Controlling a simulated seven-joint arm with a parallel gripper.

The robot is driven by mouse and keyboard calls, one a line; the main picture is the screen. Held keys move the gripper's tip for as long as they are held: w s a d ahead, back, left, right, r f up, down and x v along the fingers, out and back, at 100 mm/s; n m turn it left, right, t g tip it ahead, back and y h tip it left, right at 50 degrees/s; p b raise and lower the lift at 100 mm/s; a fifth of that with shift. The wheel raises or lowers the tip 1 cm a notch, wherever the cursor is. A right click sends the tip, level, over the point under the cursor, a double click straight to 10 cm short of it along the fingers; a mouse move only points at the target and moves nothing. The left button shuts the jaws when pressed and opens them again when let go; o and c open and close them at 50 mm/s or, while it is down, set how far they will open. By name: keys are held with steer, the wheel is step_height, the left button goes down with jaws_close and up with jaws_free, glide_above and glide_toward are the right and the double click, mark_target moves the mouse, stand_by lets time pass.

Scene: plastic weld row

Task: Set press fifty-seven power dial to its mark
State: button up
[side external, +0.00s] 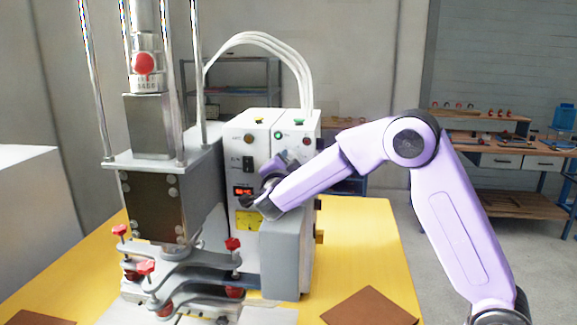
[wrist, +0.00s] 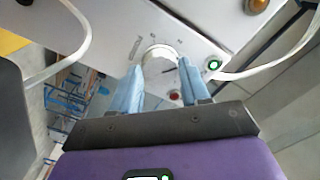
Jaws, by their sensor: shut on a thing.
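The power dial (wrist: 159,62) is a pale round knob on the white panel of the press's control box, at the upper middle of the wrist view. My gripper (wrist: 161,68) has its light blue fingers on either side of the dial and is shut on it. Small printed marks surround the dial, too blurred to read. Which mark the dial points at cannot be told. In the side external view my wrist is close against the front of the white control box (side external: 263,122) and hides the dial.
A green-lit button (wrist: 213,64) and a red button (wrist: 175,95) sit close to the dial. The grey press (side external: 150,200) with red knobs stands left of the control box on the yellow table (side external: 385,250). White cables (side external: 262,37) arch above. A brown sheet (side external: 370,308) lies at the front right.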

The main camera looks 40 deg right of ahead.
steer(key=shift+a+n, duration=0.1)
steer(key=shift+n, duration=1.1)
steer(key=o, duration=1)
steer(key=shift+o, duration=0.2)
steer(key=v, duration=1.7)
steer(key=shift+s+a+r, duration=0.1)
steer(key=shift+s+a, duration=0.05)
steer(key=shift+s, duration=0.05)
